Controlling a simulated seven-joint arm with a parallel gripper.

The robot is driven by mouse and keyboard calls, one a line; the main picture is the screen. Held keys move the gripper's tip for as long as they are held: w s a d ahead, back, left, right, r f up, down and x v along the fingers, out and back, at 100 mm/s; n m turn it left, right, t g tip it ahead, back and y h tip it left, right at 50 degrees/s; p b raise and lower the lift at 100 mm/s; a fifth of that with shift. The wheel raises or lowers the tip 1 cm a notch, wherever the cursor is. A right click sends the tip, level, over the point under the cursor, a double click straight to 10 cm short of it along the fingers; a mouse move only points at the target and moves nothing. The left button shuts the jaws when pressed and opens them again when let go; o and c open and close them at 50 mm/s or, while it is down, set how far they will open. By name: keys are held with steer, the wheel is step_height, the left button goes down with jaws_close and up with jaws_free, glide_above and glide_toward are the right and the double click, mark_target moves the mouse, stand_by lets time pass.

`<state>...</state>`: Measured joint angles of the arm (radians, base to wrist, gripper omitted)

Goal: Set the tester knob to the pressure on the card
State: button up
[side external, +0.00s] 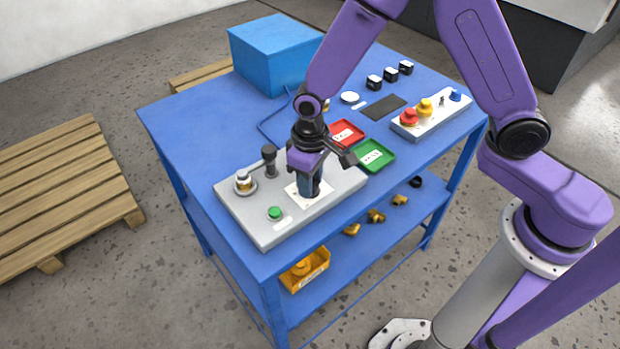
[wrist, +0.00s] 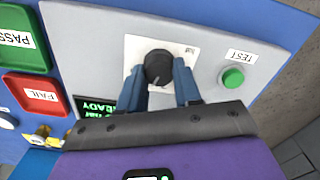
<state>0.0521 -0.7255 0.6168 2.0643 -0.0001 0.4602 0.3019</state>
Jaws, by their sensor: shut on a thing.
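The tester (side external: 258,226) is a grey box on the blue bench. Its black round knob (wrist: 158,66) sits on a white dial plate (wrist: 190,50) in the wrist view, with a light pointer mark toward the bottom of the picture. My gripper (wrist: 160,84) has its two blue fingers on either side of the knob, shut on it. In the side view my gripper (side external: 309,187) points down over the dial plate and hides the knob. A display (wrist: 97,107) beside it shows green text with "READY". Most dial markings are hidden or too small. I cannot identify a pressure card.
A green button (wrist: 233,77) labelled TEST is beside the dial. A clamp post (side external: 269,160) and a valve (side external: 243,182) stand on the tester. Red FAIL (side external: 347,133) and green PASS (side external: 376,155) trays lie behind. A button box (side external: 431,115) is at the right.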

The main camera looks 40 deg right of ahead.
stand_by(0.3)
steer(key=o, duration=1)
steer(key=shift+o, duration=0.2)
steer(key=shift+r, duration=0.1)
step_height(320, 180, up, 17)
steer(key=shift+r, duration=0.15)
steer(key=s+d+f+n, duration=0.1)
steer(key=s+d+n, duration=0.3)
steer(key=s+d, duration=0.3)
steer(key=s+d+f+n, duration=0.1)
steer(key=s+d+n, duration=0.3)
steer(key=s, duration=1.2)
steer(key=d, duration=0.3)
steer(key=shift+d, duration=0.4)
